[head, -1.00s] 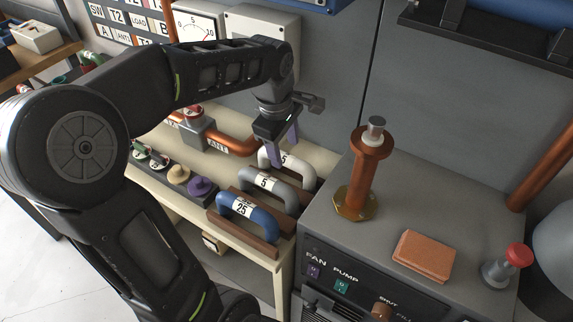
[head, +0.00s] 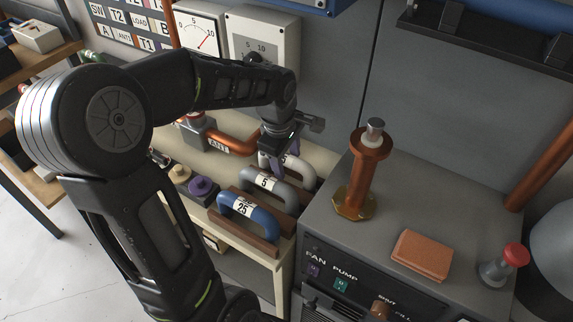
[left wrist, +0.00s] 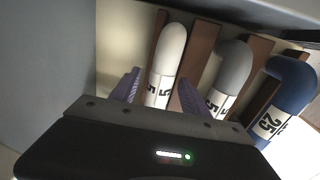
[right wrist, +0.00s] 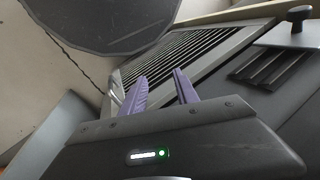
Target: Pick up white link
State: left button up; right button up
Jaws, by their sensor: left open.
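The white link (head: 303,172) is a U-shaped handle with a number label, the rearmost of three links on the cream bench. In the left wrist view the white link (left wrist: 168,62) lies between the two purple fingers of my left gripper (left wrist: 152,92), which are apart, one on each side of it. In the head view my left gripper (head: 278,160) is over the white link and hides part of it. I cannot tell whether the fingers touch it. My right gripper (right wrist: 160,92) shows in the right wrist view, fingers apart and empty.
The grey link (head: 268,184) and blue link (head: 248,210) stand close in front of the white one, on brown bases. A copper post (head: 366,175) on the grey cabinet (head: 335,225) stands to the right. Purple and tan knobs (head: 202,188) are at the left.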

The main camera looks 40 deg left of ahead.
pick_arm(q)
jog(key=shift+c, duration=0.3)
grip_shut()
dwell(0.4)
